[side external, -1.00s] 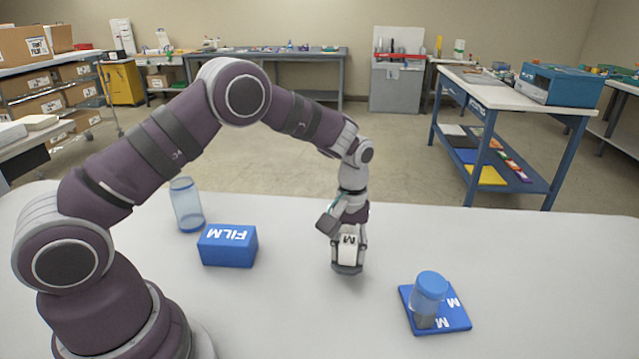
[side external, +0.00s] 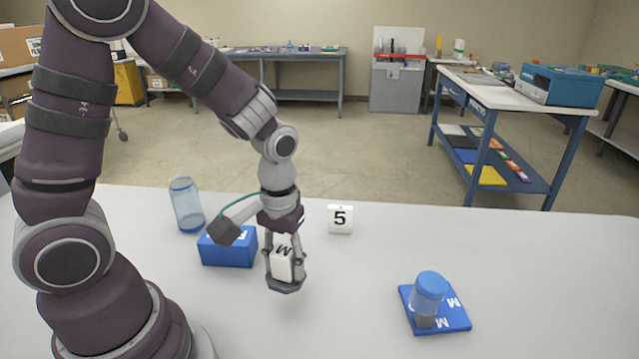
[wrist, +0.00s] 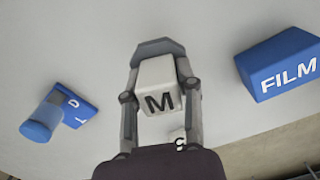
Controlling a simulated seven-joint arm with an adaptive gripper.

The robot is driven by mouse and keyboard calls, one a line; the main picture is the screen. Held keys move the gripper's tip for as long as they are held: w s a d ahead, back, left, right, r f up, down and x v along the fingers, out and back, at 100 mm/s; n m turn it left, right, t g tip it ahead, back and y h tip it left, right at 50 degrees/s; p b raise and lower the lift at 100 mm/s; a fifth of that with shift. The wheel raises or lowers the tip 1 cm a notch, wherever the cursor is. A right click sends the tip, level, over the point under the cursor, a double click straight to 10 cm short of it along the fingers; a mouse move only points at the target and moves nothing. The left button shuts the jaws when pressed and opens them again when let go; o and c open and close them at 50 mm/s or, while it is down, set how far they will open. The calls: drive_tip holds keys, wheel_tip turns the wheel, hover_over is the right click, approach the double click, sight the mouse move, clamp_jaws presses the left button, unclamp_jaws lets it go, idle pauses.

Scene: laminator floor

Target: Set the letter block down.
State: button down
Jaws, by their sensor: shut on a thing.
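The letter block is white with a black M (side external: 282,258). My gripper (side external: 285,283) is shut on it, with a finger on either side. The block is slightly tilted in the side view and appears to be held above the white table (side external: 360,330); the exact gap is hard to tell. In the wrist view the block (wrist: 158,85) sits between the fingers of my gripper (wrist: 160,75), its M facing the camera.
A blue FILM box (side external: 228,252) is just left of my gripper, with a clear jar (side external: 187,207) behind it. A white 5 block (side external: 340,218) stands behind right. A blue-lidded jar (side external: 428,295) stands on a blue pad (side external: 457,319) at right. The front middle is clear.

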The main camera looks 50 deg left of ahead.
drive_tip(key=w+r+m, duration=0.6)
drive_tip(key=w+r, duration=0.2)
drive_tip(key=r, duration=0.1)
drive_tip(key=shift+r, duration=0.35)
drive_tip(key=w+a+f+n, duration=0.2)
drive_tip(key=a+f, duration=0.3)
drive_tip(key=a, duration=0.5)
drive_tip(key=w+a+f+n, duration=0.2)
drive_tip(key=a+f+n, duration=0.15)
drive_tip(key=a, duration=0.65)
drive_tip(key=shift+m, duration=0.45)
drive_tip(key=shift+d+f, duration=0.15)
drive_tip(key=shift+f, duration=1.65)
drive_tip(key=shift+d+f, duration=0.1)
drive_tip(key=shift+f, duration=1.65)
drive_tip(key=shift+f, duration=0.65)
drive_tip(key=c, duration=0.7)
unclamp_jaws()
